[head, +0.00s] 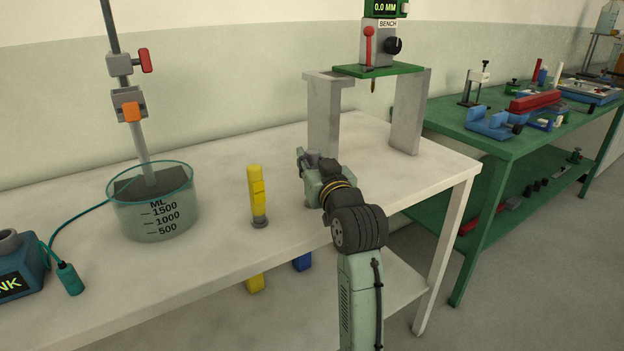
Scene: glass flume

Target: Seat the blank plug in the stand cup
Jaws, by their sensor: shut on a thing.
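My gripper (306,160) is over the white bench near its front edge, to the right of a yellow upright piece. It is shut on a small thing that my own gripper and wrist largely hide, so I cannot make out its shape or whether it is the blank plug. The yellow piece (257,190) stands upright on the bench with a grey lower end and a small dark foot. I cannot pick out the stand cup for certain.
A glass beaker (150,215) with a clamp rod (138,140) stands left on the white bench (225,160). A blue box (20,268) with a teal cable is far left. A grey-legged bridge (408,110) carrying a gauge stands behind my gripper. A green bench (480,130) holds tools.

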